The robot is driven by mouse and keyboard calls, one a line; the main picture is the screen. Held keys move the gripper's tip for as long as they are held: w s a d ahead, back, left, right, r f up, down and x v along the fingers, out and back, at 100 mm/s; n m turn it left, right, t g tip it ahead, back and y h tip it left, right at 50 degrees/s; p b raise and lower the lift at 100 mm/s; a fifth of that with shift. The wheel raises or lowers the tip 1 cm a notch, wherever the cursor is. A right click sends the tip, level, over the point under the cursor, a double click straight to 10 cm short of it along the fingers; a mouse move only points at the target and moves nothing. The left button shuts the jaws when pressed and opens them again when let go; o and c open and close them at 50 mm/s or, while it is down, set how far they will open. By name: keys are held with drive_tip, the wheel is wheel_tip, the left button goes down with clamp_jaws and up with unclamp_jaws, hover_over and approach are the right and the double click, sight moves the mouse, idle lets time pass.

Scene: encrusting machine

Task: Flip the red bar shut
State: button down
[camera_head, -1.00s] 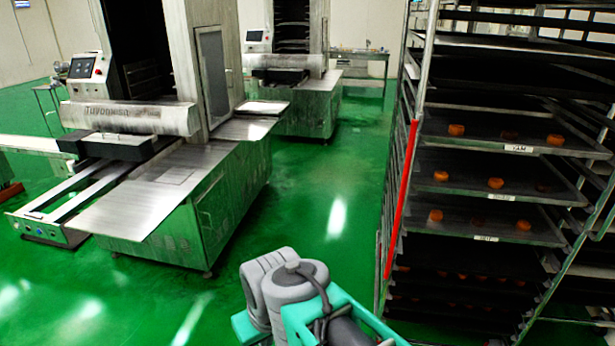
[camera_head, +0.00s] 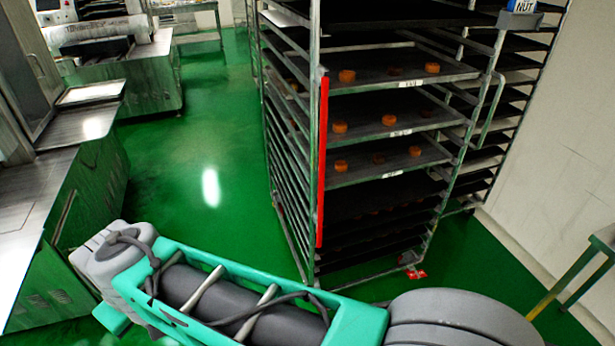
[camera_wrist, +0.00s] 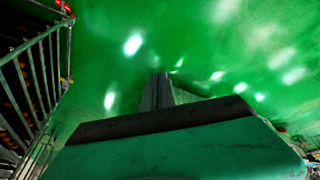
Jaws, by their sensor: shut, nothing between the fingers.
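The red bar (camera_head: 322,165) is a long thin strip standing upright along the front left post of the metal tray rack (camera_head: 466,125). It runs from about the upper trays down to the lower ones. My gripper (camera_wrist: 160,88) shows in the wrist view as dark shut fingers over bare green floor, with nothing between them. It is apart from the rack, which shows at that view's left edge (camera_wrist: 42,85). The red bar cannot be made out clearly in the wrist view. In the head view my arm crosses the bottom, in front of the rack, and the fingertips cannot be made out.
The rack's trays hold several orange pieces (camera_head: 347,76), and its wheels rest on the green floor. A steel machine bench (camera_head: 60,190) stands at the left. A white wall (camera_head: 560,150) and a green table frame (camera_head: 590,265) are at the right. Open floor (camera_head: 200,160) lies between bench and rack.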

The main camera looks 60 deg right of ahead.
sight(320, 170)
drive_tip(key=w+d+r+m+h+p, duration=0.1)
drive_tip(key=d+r+m+h, duration=0.15)
drive_tip(key=d, duration=0.45)
drive_tip(key=w+d+r+m+h+p, duration=0.1)
drive_tip(key=w+d+r+m+p, duration=0.15)
drive_tip(key=d, duration=0.45)
drive_tip(key=s+d+r+m+g+h, duration=0.1)
drive_tip(key=s+d+r+m, duration=0.1)
drive_tip(key=d, duration=0.6)
drive_tip(key=s+d+r+m+g+h+p, duration=0.1)
drive_tip(key=s+d+r+g, duration=0.1)
drive_tip(key=s+d, duration=0.3)
drive_tip(key=s+d+r+m+g+h, duration=0.1)
drive_tip(key=s+d, duration=0.3)
drive_tip(key=d, duration=0.6)
drive_tip(key=shift+d+r+m+g+p, duration=0.3)
drive_tip(key=shift+r+m, duration=0.35)
drive_tip(key=shift+m, duration=0.15)
drive_tip(key=shift+s, duration=0.1)
drive_tip(key=s+d+f+p, duration=0.3)
drive_tip(key=s+d+f, duration=0.1)
drive_tip(key=d+f, duration=0.4)
drive_tip(key=shift+d, duration=0.3)
